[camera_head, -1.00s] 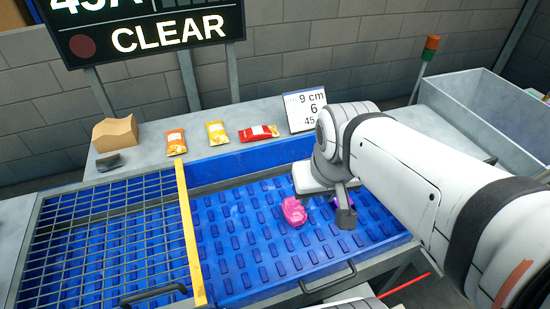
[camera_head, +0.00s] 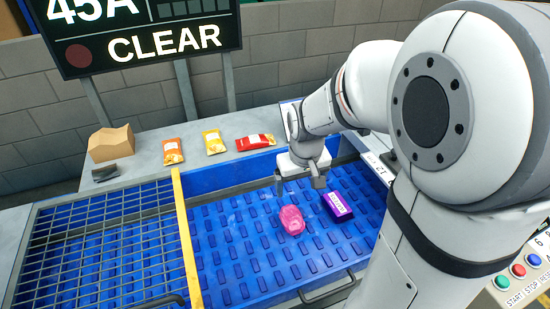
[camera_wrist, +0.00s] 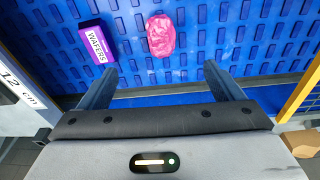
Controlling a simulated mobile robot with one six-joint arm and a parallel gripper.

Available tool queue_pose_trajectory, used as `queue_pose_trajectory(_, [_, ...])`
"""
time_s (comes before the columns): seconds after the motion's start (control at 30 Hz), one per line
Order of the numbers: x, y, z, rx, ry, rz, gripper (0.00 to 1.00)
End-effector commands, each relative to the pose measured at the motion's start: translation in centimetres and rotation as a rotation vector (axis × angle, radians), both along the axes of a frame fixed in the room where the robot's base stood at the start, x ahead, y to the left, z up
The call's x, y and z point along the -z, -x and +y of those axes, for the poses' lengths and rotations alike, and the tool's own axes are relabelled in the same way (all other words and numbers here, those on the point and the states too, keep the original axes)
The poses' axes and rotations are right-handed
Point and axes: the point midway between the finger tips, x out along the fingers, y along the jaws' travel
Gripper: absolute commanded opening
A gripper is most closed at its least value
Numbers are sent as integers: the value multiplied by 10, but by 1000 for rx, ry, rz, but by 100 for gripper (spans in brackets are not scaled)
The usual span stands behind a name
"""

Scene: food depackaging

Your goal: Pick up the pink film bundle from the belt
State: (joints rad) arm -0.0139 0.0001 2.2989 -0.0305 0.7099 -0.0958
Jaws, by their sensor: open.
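The pink film bundle (camera_head: 291,220) lies crumpled on the blue studded belt (camera_head: 230,275). It also shows near the top middle of the wrist view (camera_wrist: 161,36). My gripper (camera_head: 300,184) is open and empty, above the belt and behind the bundle as the head view shows it. In the wrist view the two fingers (camera_wrist: 160,80) are spread wide, and the bundle lies beyond their tips, roughly midway between them. Nothing hides the bundle in either view.
A purple wafers box (camera_head: 337,206) lies on the belt to the right of the bundle. A yellow bar (camera_head: 187,240) and a metal grid (camera_head: 95,240) are to the left. Snack packets (camera_head: 214,142) and a cardboard box (camera_head: 111,143) stand on the back ledge.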

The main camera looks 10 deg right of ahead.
Motion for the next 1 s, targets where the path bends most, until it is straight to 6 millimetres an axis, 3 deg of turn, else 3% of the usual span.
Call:
queue_pose_trajectory(0.2, [61, -40, 2, -56, 9, 68, 87])
queue_pose_trajectory(0.43, [116, -65, 4, -102, 16, 115, 87])
queue_pose_trajectory(1.0, [173, -72, 5, -122, 18, 132, 87])
